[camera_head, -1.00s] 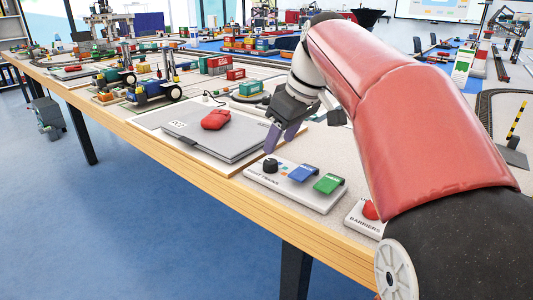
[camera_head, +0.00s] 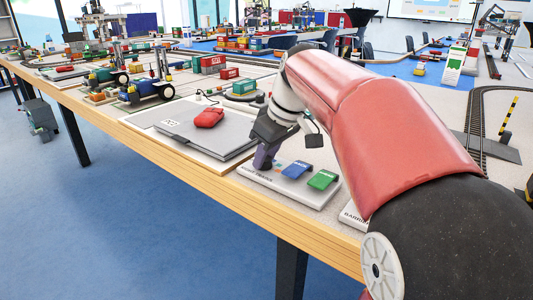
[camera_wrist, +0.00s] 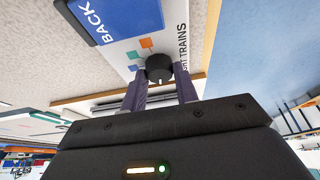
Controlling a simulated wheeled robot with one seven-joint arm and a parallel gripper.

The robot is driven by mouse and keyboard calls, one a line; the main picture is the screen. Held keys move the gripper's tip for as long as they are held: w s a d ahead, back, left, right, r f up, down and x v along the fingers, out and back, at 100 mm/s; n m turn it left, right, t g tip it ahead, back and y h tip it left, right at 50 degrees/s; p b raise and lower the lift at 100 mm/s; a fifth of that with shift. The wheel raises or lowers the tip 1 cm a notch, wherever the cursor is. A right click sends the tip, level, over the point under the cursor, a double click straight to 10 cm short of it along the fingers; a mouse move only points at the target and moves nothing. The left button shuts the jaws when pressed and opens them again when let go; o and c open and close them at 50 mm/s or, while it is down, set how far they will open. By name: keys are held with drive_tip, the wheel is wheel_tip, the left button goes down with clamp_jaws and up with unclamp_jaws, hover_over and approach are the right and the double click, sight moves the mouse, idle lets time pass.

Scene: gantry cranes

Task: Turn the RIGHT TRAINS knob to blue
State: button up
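The RIGHT TRAINS panel (camera_head: 307,190) is a pale control box near the table's front edge, with a blue button (camera_head: 296,169) and a green button (camera_head: 322,180). Its black round knob (camera_wrist: 159,69) shows in the wrist view beside orange, green and blue squares; in the head view my gripper hides it. My gripper (camera_head: 264,160) is low over the knob end of the panel. In the wrist view its two purple-grey fingers (camera_wrist: 160,75) stand apart, one on each side of the knob. I cannot tell whether they touch it.
A closed grey laptop (camera_head: 204,132) with a red mouse (camera_head: 209,117) on it lies just left of the panel. The BARRIERS box (camera_head: 352,215) is to the right, partly behind my arm. Toy trucks, containers and tracks fill the table beyond.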

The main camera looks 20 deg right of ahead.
drive_tip(key=shift+c, duration=0.8)
drive_tip(key=shift+m, duration=0.3)
drive_tip(key=m+h, duration=0.1)
drive_tip(key=m, duration=0.1)
drive_tip(key=shift+a+m, duration=0.15)
drive_tip(key=shift+m, duration=0.25)
drive_tip(key=m+h+p, duration=0.1)
drive_tip(key=m+h, duration=0.1)
drive_tip(key=m, duration=0.2)
drive_tip(key=shift+a+r+t, duration=0.1)
drive_tip(key=shift+t, duration=0.3)
drive_tip(key=m+h, duration=0.1)
drive_tip(key=m, duration=0.1)
drive_tip(key=m+p, duration=0.1)
drive_tip(key=m, duration=0.1)
drive_tip(key=shift+a+m+h, duration=0.1)
drive_tip(key=shift+m+h, duration=0.3)
drive_tip(key=shift+m+g+h+p, duration=0.45)
drive_tip(key=shift+m+g+h, duration=0.15)
drive_tip(key=shift+m, duration=1.2)
